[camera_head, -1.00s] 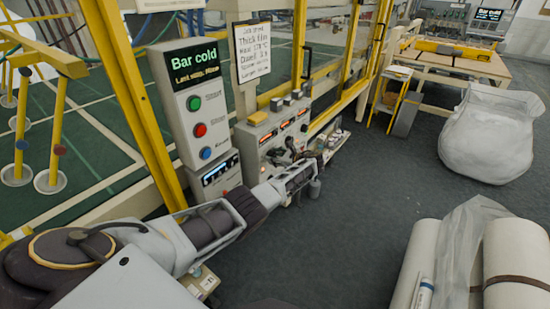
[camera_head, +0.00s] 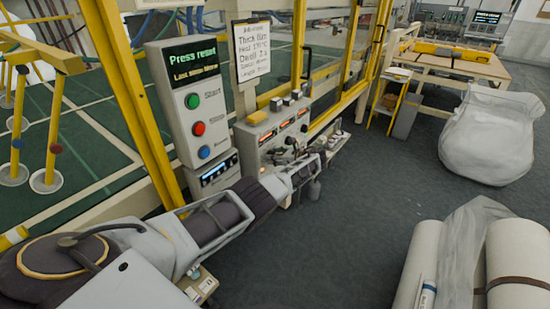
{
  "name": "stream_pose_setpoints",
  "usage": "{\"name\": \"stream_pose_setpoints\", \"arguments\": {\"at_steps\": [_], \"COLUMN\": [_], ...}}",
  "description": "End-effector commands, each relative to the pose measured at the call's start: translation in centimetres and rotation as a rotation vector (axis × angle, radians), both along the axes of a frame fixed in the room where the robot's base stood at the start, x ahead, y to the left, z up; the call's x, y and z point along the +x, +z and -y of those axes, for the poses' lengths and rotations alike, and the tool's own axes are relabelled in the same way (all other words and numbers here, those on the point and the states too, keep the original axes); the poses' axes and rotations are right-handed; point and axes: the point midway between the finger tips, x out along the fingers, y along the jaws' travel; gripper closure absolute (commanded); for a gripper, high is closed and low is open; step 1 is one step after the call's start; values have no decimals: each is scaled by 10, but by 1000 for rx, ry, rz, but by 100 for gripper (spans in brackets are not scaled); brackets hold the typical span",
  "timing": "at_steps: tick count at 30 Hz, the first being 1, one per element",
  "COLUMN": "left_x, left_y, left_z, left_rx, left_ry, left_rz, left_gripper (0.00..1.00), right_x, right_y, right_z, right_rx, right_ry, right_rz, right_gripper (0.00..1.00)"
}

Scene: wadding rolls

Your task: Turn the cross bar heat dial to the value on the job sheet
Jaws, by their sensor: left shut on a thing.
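The job sheet (camera_head: 252,50) is a white handwritten page hung above the controls. It seems to read thick film and a heat of about 170 °C; the lower lines are blurred. The grey control panel (camera_head: 245,140) below it has a row of small orange-red readouts (camera_head: 285,125), too small to read. My left gripper (camera_head: 297,150) reaches the lower front of this panel, shut on a small dark knob that its fingers mostly hide, apparently the cross bar heat dial. The dial's pointer and scale cannot be read. My right gripper is out of view.
A control box (camera_head: 193,95) shows "Press reset" above green, red and blue buttons. Yellow posts (camera_head: 135,100) stand close to my left arm. The grey floor between is clear.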

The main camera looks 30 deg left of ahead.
Motion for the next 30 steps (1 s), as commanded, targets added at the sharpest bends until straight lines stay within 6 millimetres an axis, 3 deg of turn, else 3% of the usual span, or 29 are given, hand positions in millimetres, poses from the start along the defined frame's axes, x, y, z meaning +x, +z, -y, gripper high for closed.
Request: {"name": "stream_pose_setpoints", "arguments": {"at_steps": [1, 6, 13, 22, 30], "left_x": [1, 1, 0, 0, -2], "left_y": [1, 1, 0, 2, 8], "left_z": [1, 0, 0, 5, 20], "left_rx": [0, 0, 0, 0, -1], "left_ry": [-2, -1, -1, 0, -1], "left_rz": [3, 3, 1, 2, 3], "left_gripper": [57, 39, 39, 39, 39], "right_x": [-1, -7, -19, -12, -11], "right_y": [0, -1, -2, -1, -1], "right_z": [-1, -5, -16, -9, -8], "right_rx": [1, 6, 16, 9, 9], "right_ry": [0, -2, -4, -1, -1], "right_rz": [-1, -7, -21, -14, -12], "right_gripper": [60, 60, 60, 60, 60]}}
